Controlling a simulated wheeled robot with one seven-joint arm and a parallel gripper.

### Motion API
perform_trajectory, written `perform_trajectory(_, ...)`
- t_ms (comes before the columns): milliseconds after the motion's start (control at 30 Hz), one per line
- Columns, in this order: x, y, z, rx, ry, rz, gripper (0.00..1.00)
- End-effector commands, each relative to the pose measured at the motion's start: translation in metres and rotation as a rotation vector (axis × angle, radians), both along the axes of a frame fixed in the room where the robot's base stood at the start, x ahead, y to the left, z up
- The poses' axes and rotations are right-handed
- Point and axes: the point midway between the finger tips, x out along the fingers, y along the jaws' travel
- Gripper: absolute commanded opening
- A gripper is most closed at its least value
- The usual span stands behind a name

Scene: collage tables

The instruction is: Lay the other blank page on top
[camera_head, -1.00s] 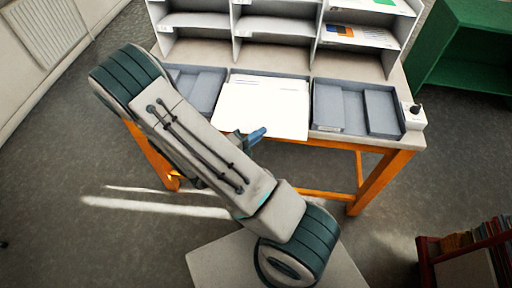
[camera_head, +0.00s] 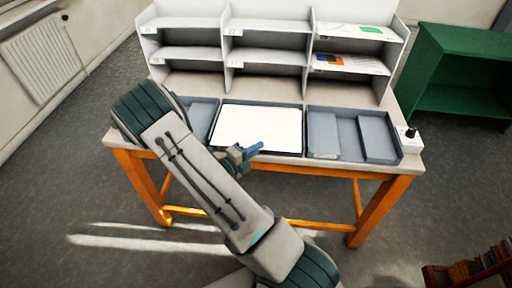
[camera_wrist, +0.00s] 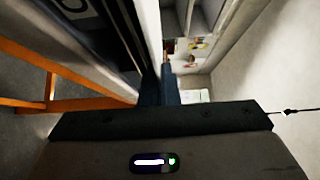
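A blank white page (camera_head: 262,127) lies flat in the middle grey tray (camera_head: 214,142) on the table. I cannot tell whether another page lies under it. My gripper (camera_head: 254,149) is at the front edge of this tray, its blue fingers pointing right, beside the page's front edge. In the wrist view the dark blue fingers (camera_wrist: 161,84) are close together, with no page seen between them. Whether a small gap remains is unclear.
A grey tray (camera_head: 200,112) at left is partly behind my arm. A right tray (camera_head: 345,155) holds grey dividers or blocks. A white shelf rack (camera_head: 266,57) stands behind, with printed sheets (camera_head: 349,64) at right. A white box with a black knob (camera_head: 410,141) sits at the right corner.

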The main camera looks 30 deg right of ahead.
Motion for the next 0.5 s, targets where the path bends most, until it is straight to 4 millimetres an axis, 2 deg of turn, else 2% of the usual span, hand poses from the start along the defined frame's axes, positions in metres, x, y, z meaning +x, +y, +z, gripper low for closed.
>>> perform_trajectory(300,-0.0001,0.0003,-0.0026,0.0,0.0,0.0,0.0)
perform_trajectory(333,-0.0001,0.0003,-0.0026,0.0,0.0,0.0,0.05)
perform_trajectory(400,-0.0001,0.0003,-0.0026,0.0,0.0,0.0,0.24)
perform_trajectory(433,-0.0001,0.0003,-0.0025,0.0,0.0,0.0,0.27)
perform_trajectory(500,-0.0001,0.0003,-0.0025,0.0,0.0,0.0,0.27)
